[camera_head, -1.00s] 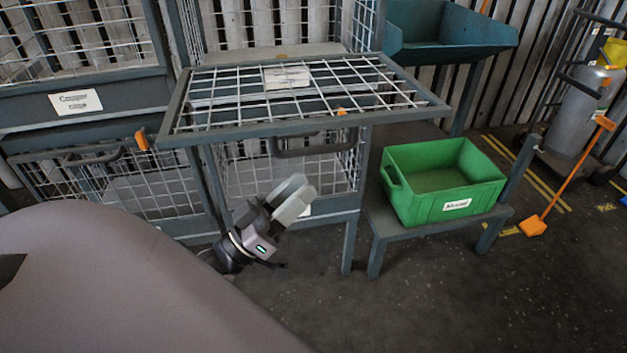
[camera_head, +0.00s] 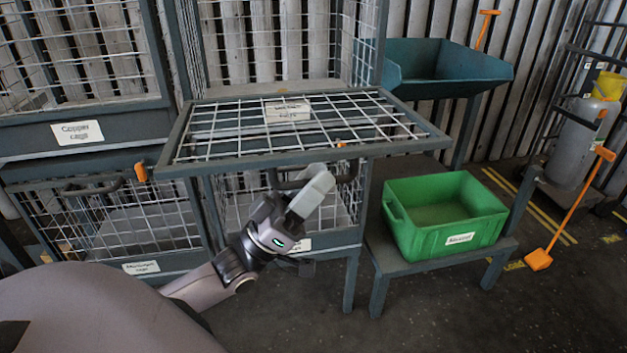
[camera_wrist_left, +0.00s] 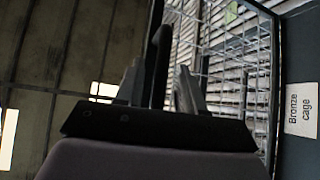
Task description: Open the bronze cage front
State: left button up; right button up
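The bronze cage front (camera_head: 225,155) is a grey-framed mesh panel standing out roughly level from the upper middle cage in the head view. A white label (camera_head: 287,110) shows through its mesh; the wrist view reads it as "Bronze cage" (camera_wrist_left: 292,109). The dark bar handle (camera_head: 345,177) hangs under the panel's outer edge. My left gripper (camera_head: 318,187) is below that edge, at the handle. In the wrist view, a dark bar, apparently the handle (camera_wrist_left: 157,60), stands between its spread fingers (camera_wrist_left: 158,88); firm contact does not show. My right gripper is out of view.
A lower mesh cage (camera_head: 230,205) is behind my left gripper. The copper cage (camera_head: 77,132) stands at left. A green bin (camera_head: 462,240) sits on a low stand to the right. A blue-green trough (camera_head: 450,70) is behind.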

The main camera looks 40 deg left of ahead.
aim_at(313, 153)
pick_arm(q)
grip_shut()
notch_tip(313, 153, up, 5)
jog(key=n+y+p, duration=0.3)
jog(key=p, duration=0.4)
jog(key=shift+s+d+n+t, duration=0.1)
jog(key=shift+n+t, duration=0.3)
jog(key=shift+r+n+y+p, duration=0.45)
jog(key=shift+n+y+p, duration=0.05)
jog(key=shift+p, duration=0.3)
jog(key=shift+f, duration=0.1)
grip_release()
